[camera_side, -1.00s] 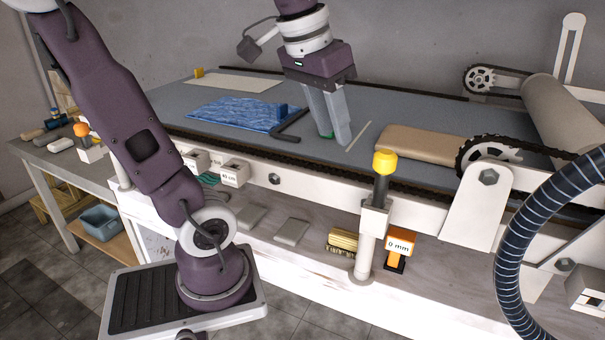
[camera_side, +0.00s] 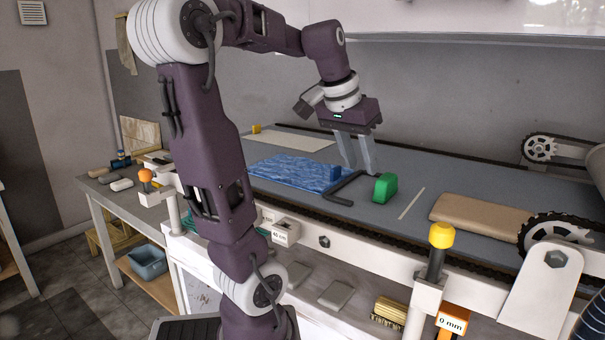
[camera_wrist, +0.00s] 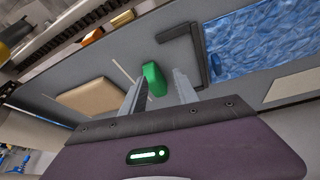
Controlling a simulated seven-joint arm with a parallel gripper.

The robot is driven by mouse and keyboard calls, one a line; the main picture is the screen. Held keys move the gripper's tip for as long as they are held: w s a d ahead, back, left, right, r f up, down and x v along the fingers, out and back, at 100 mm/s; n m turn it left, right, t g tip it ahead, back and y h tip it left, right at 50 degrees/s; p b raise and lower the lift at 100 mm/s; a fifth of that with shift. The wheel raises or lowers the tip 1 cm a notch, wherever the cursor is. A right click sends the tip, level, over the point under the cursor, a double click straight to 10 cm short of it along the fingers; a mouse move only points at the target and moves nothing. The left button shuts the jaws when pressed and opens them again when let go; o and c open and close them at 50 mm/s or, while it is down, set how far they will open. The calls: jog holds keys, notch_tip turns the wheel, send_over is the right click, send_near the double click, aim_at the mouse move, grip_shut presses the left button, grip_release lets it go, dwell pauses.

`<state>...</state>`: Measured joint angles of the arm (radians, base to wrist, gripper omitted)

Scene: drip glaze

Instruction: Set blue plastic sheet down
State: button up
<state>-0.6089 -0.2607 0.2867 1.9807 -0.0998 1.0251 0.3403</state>
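The blue plastic sheet (camera_side: 285,171) lies flat and wrinkled on the grey table bed. It also shows at the upper right of the wrist view (camera_wrist: 262,42). My gripper (camera_side: 358,166) is above the bed, to the right of the sheet and apart from it. In the wrist view its two fingers (camera_wrist: 158,82) stand apart with nothing held. A green block (camera_side: 385,188) stands on the bed, right of my gripper in the side view. It shows beyond the gap between the fingers in the wrist view (camera_wrist: 154,79).
A black L-shaped tool (camera_side: 342,196) lies by the sheet's right end, near a small blue block (camera_side: 335,172). A thin pale stick (camera_side: 411,203) and a tan slab (camera_side: 480,215) lie farther right. A cream sheet (camera_side: 294,140) lies behind. Rails border the bed.

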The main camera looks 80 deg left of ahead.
jog(key=n+g, duration=0.1)
jog(key=n, duration=0.1)
send_near(334, 168)
jog(key=d+x, duration=0.1)
jog(key=x, duration=0.2)
jog(key=shift+y, duration=0.4)
jog(key=x, duration=0.6)
jog(key=shift+a+f, duration=0.25)
jog(key=shift+f, duration=0.05)
grip_shut()
